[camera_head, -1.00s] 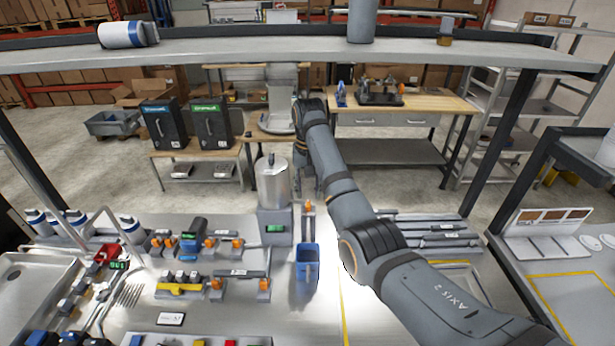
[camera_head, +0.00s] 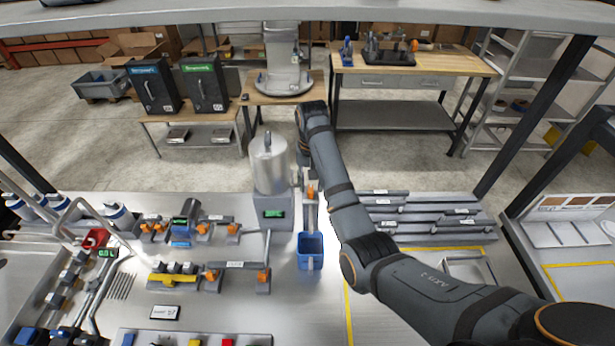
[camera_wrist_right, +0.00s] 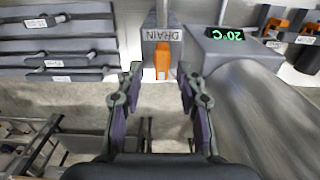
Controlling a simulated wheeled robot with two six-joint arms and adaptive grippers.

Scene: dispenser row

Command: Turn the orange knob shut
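The orange knob (camera_head: 311,191) sits on a narrow grey drain fitting beside a metal vessel (camera_head: 269,166). In the right wrist view the orange knob (camera_wrist_right: 162,60) points away below a block labelled DRAIN. My right gripper (camera_wrist_right: 159,74) is open, its two fingers to either side of the knob in that picture. I cannot tell how deep the knob lies between them; no contact shows. In the head view my right gripper (camera_head: 303,172) is partly hidden by its own arm, just behind the knob. My left gripper is not in view.
A blue container (camera_head: 310,255) stands in front of the drain fitting. A grey box with a green display (camera_head: 273,213) is under the vessel. Several smaller orange-handled valves (camera_head: 233,230) stand left. Grey rails (camera_head: 425,215) lie right. The table right of the blue container is fairly clear.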

